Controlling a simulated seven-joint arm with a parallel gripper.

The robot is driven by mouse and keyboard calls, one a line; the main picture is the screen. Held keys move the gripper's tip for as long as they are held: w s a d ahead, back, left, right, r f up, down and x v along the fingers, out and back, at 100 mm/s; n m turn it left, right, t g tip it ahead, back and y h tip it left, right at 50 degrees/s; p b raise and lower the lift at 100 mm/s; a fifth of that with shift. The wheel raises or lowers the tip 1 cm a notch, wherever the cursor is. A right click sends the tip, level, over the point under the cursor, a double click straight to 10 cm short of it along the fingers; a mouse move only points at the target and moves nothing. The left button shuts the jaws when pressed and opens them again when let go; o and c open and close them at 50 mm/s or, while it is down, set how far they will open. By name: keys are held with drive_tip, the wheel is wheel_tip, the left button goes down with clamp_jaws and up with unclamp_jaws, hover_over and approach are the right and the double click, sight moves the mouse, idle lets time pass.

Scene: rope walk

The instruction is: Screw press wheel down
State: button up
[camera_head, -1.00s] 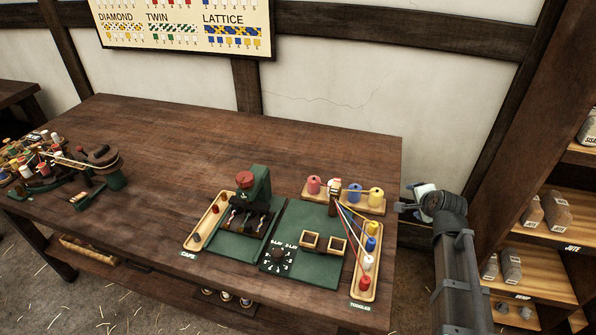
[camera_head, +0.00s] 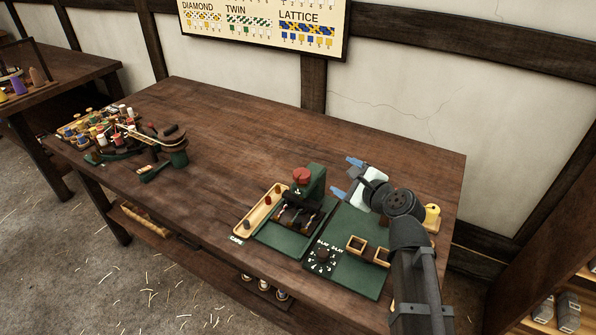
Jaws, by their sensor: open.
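The green press (camera_head: 313,188) stands on the workbench right of centre. Its red wheel (camera_head: 302,175) sits on top, raised above a dark block (camera_head: 299,217) with small pieces on it. My gripper (camera_head: 347,177) is just right of the press, with its blue-tipped fingers spread apart and pointing left toward it. The fingers look empty and apart from the wheel. My arm hides the right part of the green board, including most of the spools there.
A wooden tray (camera_head: 262,209) lies left of the press. Two small wooden frames (camera_head: 357,244) and a black dial plate (camera_head: 322,256) lie in front on the green board. A yellow spool (camera_head: 432,217) shows beyond my arm. The bench middle (camera_head: 235,150) is clear.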

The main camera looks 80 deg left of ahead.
sight(296, 170)
drive_tip(key=s+d+f+m+g+y, duration=0.3)
drive_tip(key=s+f+m+g, duration=0.15)
drive_tip(key=m, duration=0.25)
drive_tip(key=shift+m+t, duration=0.25)
drive_tip(key=shift+m, duration=0.05)
drive_tip(key=x, duration=1.4)
drive_tip(key=shift+s+r, duration=0.2)
drive_tip(key=c, duration=1)
drive_tip(key=shift+o, duration=0.2)
